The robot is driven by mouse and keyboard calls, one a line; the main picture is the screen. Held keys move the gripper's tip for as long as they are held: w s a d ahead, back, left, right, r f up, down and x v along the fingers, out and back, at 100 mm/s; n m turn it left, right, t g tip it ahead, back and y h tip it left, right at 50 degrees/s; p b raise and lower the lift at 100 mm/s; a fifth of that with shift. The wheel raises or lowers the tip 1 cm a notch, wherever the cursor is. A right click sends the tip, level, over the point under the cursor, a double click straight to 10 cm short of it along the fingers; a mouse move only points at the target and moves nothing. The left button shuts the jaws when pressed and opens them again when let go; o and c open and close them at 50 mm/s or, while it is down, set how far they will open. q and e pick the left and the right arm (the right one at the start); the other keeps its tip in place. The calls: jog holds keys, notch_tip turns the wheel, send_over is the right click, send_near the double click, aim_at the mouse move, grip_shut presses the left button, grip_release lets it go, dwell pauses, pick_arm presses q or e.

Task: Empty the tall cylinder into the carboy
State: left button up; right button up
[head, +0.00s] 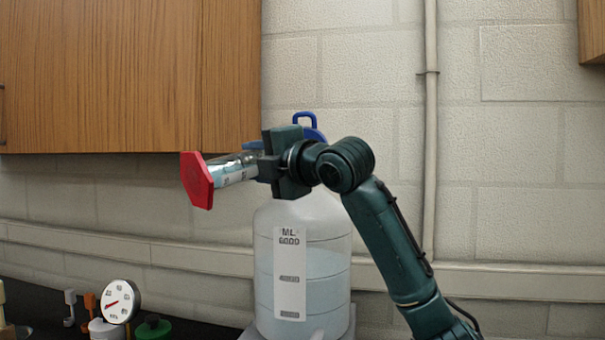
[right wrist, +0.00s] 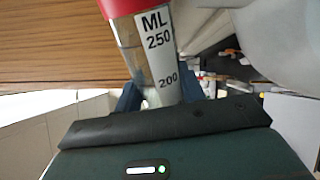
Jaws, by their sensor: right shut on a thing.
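The tall cylinder (head: 236,170) is clear, with a white scale label and a red hexagonal base. It lies nearly level in the head view, base to the left and slightly lower. My right gripper (head: 265,166) is shut around it, above the carboy. The right wrist view shows the cylinder (right wrist: 158,45) with marks 250 and 200. Its mouth is hidden behind the gripper, and I cannot tell how much liquid it holds. The carboy (head: 335,260) stands upright, whitish, with pale liquid inside and a label. Its opening is hidden. My left gripper is not in view.
A blue looped part (head: 305,122) shows behind my right gripper. A wooden cabinet (head: 130,75) hangs at upper left. A round gauge (head: 121,301) and several small items stand on the dark bench at lower left. A vertical pipe (head: 431,120) runs down the wall.

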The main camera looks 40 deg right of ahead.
jog(key=shift+d+m, duration=0.2)
jog(key=shift+m, duration=0.1)
dwell(0.4)
jog(key=shift+d+r+m, duration=0.15)
jog(key=shift+r+m, duration=0.7)
jog(key=shift+m, duration=0.15)
dwell(2.5)
